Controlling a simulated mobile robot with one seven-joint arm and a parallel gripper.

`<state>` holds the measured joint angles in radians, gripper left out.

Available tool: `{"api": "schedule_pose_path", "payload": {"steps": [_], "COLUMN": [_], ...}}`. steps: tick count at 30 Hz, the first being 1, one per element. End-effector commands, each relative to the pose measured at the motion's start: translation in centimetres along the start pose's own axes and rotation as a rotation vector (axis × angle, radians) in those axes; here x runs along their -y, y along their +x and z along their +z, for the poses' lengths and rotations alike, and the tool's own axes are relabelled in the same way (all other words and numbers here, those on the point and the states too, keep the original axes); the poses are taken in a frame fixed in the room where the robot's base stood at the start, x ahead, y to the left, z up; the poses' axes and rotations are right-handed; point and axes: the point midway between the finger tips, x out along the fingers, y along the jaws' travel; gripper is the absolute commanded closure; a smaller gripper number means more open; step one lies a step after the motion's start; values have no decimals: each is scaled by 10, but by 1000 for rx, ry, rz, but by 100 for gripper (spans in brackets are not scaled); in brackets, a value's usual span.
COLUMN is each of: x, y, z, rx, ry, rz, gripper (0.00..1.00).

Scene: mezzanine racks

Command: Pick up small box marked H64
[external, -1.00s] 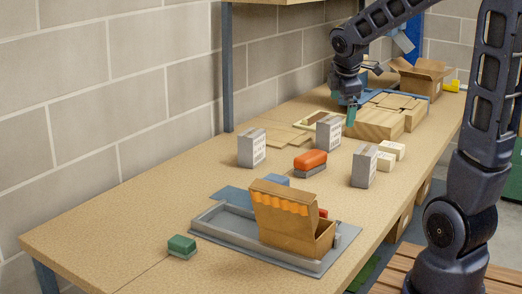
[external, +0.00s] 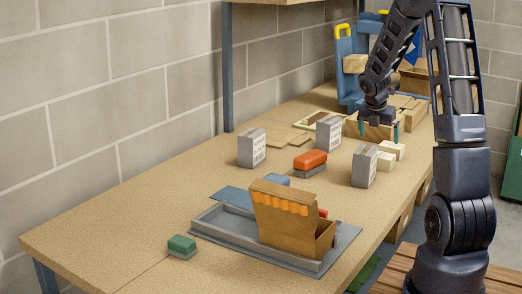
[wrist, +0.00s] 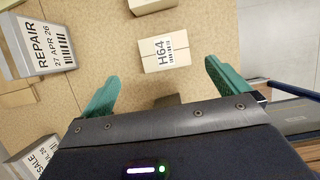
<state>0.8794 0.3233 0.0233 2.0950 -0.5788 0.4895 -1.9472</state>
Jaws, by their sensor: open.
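The small box marked H64 (wrist: 158,57) is a cream block with a black printed label on top, in the upper middle of the wrist view. In the external view it appears to be the farther of two small cream boxes (external: 392,148) right of centre. My gripper (external: 379,134) is open and empty above the table, just behind and left of the small boxes. In the wrist view my gripper (wrist: 160,87) has its teal fingers spread wide, with the H64 box ahead between their lines and apart from both.
Another small cream box (wrist: 153,4) lies just beyond H64. A grey REPAIR box (wrist: 38,45) and a SALE box (wrist: 36,158) stand to its left. An orange-topped block (external: 310,160) and a grey tray (external: 222,231) are further forward. The table edge is right.

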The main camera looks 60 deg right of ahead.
Motion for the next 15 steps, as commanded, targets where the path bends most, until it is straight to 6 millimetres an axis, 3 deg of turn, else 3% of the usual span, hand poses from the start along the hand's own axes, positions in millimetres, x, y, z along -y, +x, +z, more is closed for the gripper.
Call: {"api": "schedule_pose_path", "payload": {"steps": [15], "x": [0], "y": [54], "z": [-1], "rx": [0], "ry": [-1], "rz": [0], "gripper": [0]}}
